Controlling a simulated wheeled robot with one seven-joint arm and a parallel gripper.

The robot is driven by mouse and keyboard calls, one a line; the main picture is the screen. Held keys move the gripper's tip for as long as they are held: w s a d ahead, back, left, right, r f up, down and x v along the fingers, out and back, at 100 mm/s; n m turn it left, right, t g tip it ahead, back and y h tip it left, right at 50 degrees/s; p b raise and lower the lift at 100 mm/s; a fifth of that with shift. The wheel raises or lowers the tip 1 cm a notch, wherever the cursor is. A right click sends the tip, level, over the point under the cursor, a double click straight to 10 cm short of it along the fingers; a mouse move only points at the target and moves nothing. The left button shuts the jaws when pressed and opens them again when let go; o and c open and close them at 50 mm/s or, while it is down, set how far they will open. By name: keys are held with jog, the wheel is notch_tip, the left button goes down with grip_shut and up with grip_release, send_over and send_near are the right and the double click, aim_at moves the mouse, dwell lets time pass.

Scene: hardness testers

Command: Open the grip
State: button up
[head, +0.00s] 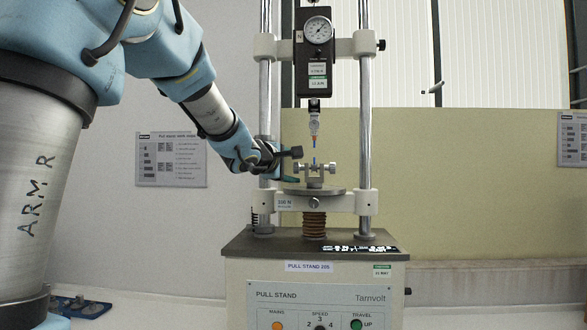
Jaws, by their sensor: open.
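The pull stand (318,292) stands right of centre in the head view. Its lower grip (315,171) is a small metal vice with a screw knob on each side, on a round plate (322,190).
Two upright steel columns (364,140) flank the grips, and the left one is close behind my gripper. The dial gauge (318,31) hangs above. A blue tray (82,306) with small metal parts lies at the lower left. The right side is clear.

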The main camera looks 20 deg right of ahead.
grip_shut()
dwell(0.7)
